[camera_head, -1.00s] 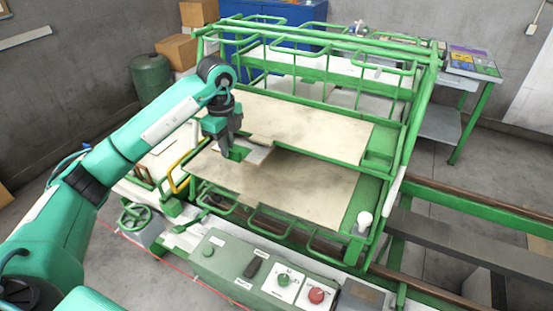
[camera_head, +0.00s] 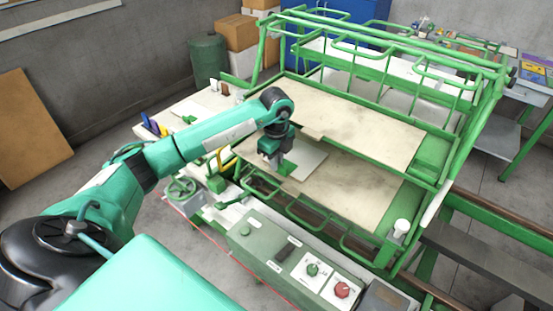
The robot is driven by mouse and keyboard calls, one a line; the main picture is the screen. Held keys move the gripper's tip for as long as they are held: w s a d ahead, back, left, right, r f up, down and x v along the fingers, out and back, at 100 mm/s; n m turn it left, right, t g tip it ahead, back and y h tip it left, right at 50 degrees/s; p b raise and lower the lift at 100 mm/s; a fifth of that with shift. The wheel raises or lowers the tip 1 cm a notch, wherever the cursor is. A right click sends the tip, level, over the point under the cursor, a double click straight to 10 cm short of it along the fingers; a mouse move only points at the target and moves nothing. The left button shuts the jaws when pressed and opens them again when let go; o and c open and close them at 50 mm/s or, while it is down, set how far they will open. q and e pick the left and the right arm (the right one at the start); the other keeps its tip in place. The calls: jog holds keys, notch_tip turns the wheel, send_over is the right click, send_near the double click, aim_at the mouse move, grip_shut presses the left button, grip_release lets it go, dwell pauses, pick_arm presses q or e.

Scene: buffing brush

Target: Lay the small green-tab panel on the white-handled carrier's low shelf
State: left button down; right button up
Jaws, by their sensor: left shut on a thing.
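The small green-tab panel is a thin grey-white plate (camera_head: 309,160) with a green tab (camera_head: 288,168). My left gripper (camera_head: 272,161) is shut on it at the tab end. The panel is over the left part of the carrier's low shelf, a beige board (camera_head: 350,193); I cannot tell whether it touches the board. The carrier is a green tube frame (camera_head: 465,135) with a white handle (camera_head: 401,228) at its front right. A second beige board (camera_head: 365,122) lies higher, behind the low shelf. My right gripper is out of view.
A grey-green control box (camera_head: 285,258) with a red button (camera_head: 342,290) stands in front of the carrier. Green loops line the low shelf's front edge. The low shelf's middle and right are bare.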

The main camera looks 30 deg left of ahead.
pick_arm(q)
jog(key=shift+f, duration=0.1)
jog(key=c, duration=1.9)
grip_release()
jog(key=o, duration=0.4)
jog(key=shift+r, duration=0.3)
notch_tip(320, 180, up, 12)
jog(key=b, duration=0.3)
jog(key=shift+f, duration=0.15)
jog(key=shift+s+f, duration=0.1)
